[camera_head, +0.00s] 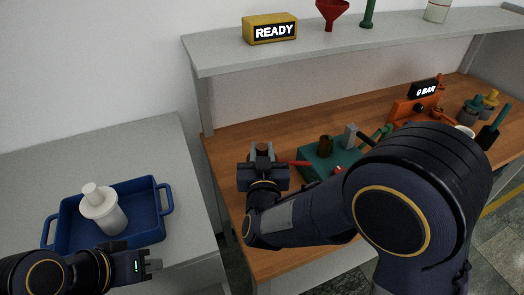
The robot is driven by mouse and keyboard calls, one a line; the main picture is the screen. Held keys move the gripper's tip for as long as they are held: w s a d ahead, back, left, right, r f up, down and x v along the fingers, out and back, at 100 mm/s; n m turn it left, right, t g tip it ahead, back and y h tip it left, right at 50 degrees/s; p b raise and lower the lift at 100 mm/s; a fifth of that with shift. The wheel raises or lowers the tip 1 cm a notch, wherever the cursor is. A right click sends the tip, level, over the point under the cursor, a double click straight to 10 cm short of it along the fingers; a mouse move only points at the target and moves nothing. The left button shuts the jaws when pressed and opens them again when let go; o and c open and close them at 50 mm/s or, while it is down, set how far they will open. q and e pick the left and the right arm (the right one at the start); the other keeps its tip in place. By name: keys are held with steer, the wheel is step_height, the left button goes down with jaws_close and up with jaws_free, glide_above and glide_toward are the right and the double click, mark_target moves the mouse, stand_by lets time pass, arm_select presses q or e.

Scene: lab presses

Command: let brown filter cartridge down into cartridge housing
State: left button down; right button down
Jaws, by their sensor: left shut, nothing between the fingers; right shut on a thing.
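My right gripper (263,152) is over the left end of the wooden bench, shut on a brown thing (262,147), probably the brown filter cartridge. Only a small part of it shows between the fingers; its lower end and whatever is under it are hidden by the gripper and wrist. I cannot make out the cartridge housing for certain. A short dark brown cylinder (325,146) stands on a teal block (318,161) to the right of the gripper. My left gripper (153,262) is shut and empty, low at the front edge of the blue tray.
A blue tray (151,199) on the grey table holds a white flanged cylinder (103,211). A red lever (295,163) reaches toward my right gripper. An orange unit (405,111) reading 0 BAR stands further right. A shelf (228,62) with a READY sign (270,29) overhangs the bench.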

steer(key=shift+f+b, duration=1.85)
steer(key=shift+f, duration=0.1)
steer(key=shift+s+f+b, duration=0.2)
steer(key=shift+f+b, duration=0.25)
steer(key=shift+b, duration=0.05)
steer(key=shift+s+d+f+b, duration=0.1)
steer(key=shift+s+f+b, duration=0.1)
steer(key=shift+f+b, duration=0.3)
steer(key=shift+s+d+f+b, duration=0.1)
steer(key=shift+s+f+b, duration=0.1)
steer(key=shift+f+b, duration=0.3)
steer(key=shift+r, duration=0.2)
steer(key=shift+w+r+p, duration=0.1)
steer(key=shift+r+p, duration=0.45)
steer(key=shift+w+a+r+p, duration=0.1)
steer(key=shift+w+r+p, duration=0.2)
steer(key=shift+r+p, duration=0.45)
steer(key=shift+w+r+p, duration=0.25)
steer(key=shift+r+p, duration=0.25)
steer(key=shift+r, duration=0.4)
steer(key=shift+a+r+p, duration=0.1)
steer(key=shift+r+p, duration=0.8)
steer(key=shift+r, duration=0.2)
steer(key=shift+s, duration=0.1)
